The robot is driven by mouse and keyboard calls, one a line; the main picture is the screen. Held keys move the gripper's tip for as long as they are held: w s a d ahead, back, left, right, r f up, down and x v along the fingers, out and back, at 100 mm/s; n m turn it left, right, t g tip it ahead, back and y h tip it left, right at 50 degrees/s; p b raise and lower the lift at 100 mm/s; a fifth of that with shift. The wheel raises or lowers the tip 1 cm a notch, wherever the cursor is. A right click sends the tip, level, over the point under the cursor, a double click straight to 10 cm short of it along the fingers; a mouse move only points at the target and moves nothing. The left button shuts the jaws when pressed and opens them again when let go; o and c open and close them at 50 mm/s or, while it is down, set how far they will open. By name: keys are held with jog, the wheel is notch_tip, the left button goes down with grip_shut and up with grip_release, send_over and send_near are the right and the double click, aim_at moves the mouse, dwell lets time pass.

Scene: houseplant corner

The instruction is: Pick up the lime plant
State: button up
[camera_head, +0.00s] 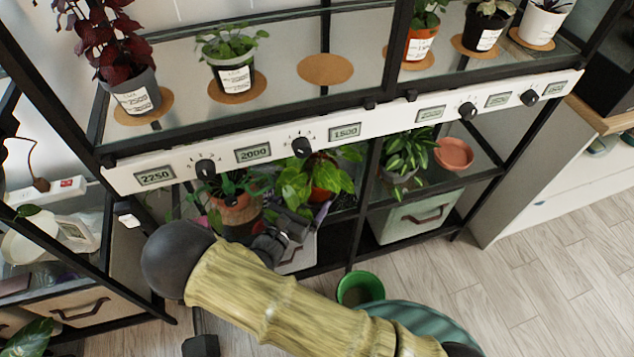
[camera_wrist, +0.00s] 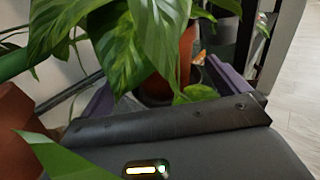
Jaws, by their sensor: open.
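A plant with broad lime-green leaves (camera_head: 322,172) stands on the lower shelf in the head view, in an orange-brown pot. I take it to be the lime plant. In the wrist view, large green leaves (camera_wrist: 140,35) hang close ahead, over an orange-brown pot (camera_wrist: 163,85) partly hidden by leaves and my gripper's body. My gripper (camera_head: 284,230) is open, just in front of and below this plant in the head view. Its body (camera_wrist: 165,140) fills the bottom of the wrist view.
A plant in a brown pot (camera_head: 236,212) stands close to the left. Another plant (camera_head: 408,155) and an empty terracotta dish (camera_head: 454,154) are to the right. A white rail with dials (camera_head: 380,125) runs above. A green pot (camera_head: 360,288) stands below. Floor at right is clear.

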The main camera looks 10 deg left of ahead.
aim_at(314, 182)
jog(key=shift+w, duration=0.25)
jog(key=shift+b+x, duration=0.9)
jog(key=shift+x, duration=1.75)
jog(key=shift+r, duration=0.15)
jog(key=c, duration=0.9)
jog(key=shift+c, duration=0.2)
jog(key=shift+r, duration=0.1)
